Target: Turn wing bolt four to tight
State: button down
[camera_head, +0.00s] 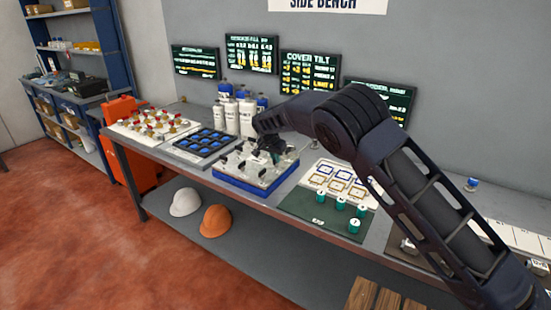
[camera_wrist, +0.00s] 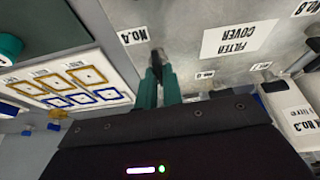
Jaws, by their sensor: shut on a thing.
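The filter cover (camera_wrist: 195,22) is a grey metal plate, seen upside down in the wrist view. It lies on a blue-sided unit (camera_head: 240,186) on the bench in the head view. Wing bolt four (camera_wrist: 157,54) is a small dark grey piece beside the label NO.4 (camera_wrist: 133,36), near the plate's edge. My gripper (camera_wrist: 162,72) has its teal fingers close together and shut on this bolt; the fingers partly hide it. In the head view my gripper (camera_head: 268,150) is over the unit, and my arm hides part of it.
A tray with blue compartments (camera_head: 206,132) stands left of the unit, with white bottles (camera_head: 231,116) behind. A green mat (camera_head: 300,206) with teal-topped pieces and a card with framed squares (camera_head: 312,178) lie to the right.

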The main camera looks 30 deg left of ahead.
jog(key=shift+f, duration=0.1)
jog(key=c, duration=1.5)
grip_release()
jog(key=shift+c, duration=0.2)
jog(key=v, duration=1.1)
jog(key=shift+w+d, duration=0.1)
jog(key=shift+w, duration=0.05)
